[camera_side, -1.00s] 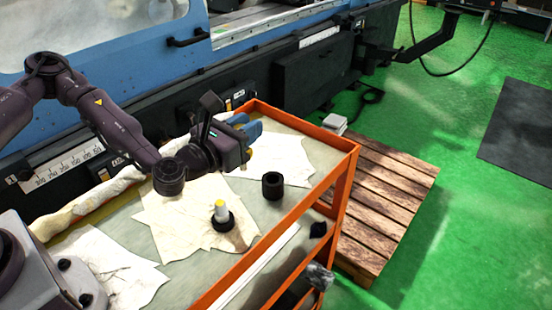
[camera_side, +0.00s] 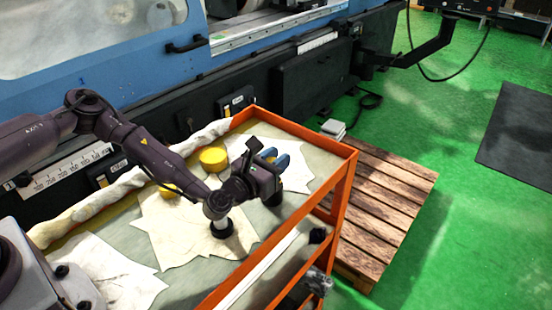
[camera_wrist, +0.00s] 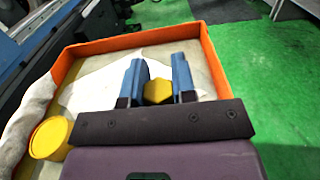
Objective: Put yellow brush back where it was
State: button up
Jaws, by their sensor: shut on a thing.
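My gripper (camera_side: 274,160) is shut on a yellow piece, taken to be the yellow brush. In the wrist view this piece (camera_wrist: 157,91) shows between the two blue fingers; only its faceted yellow end can be seen. In the side view the fingers and gripper body hide it. I cannot tell whether the brush touches anything.
A yellow round tin (camera_side: 213,158) stands behind my wrist, and also shows in the wrist view (camera_wrist: 50,139). The trolley's orange rim (camera_side: 310,133) borders the top; a rolled cloth (camera_side: 120,180) lies along the back.

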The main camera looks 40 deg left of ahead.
jog(key=shift+f, duration=0.1)
jog(key=shift+f, duration=0.4)
jog(key=o, duration=0.9)
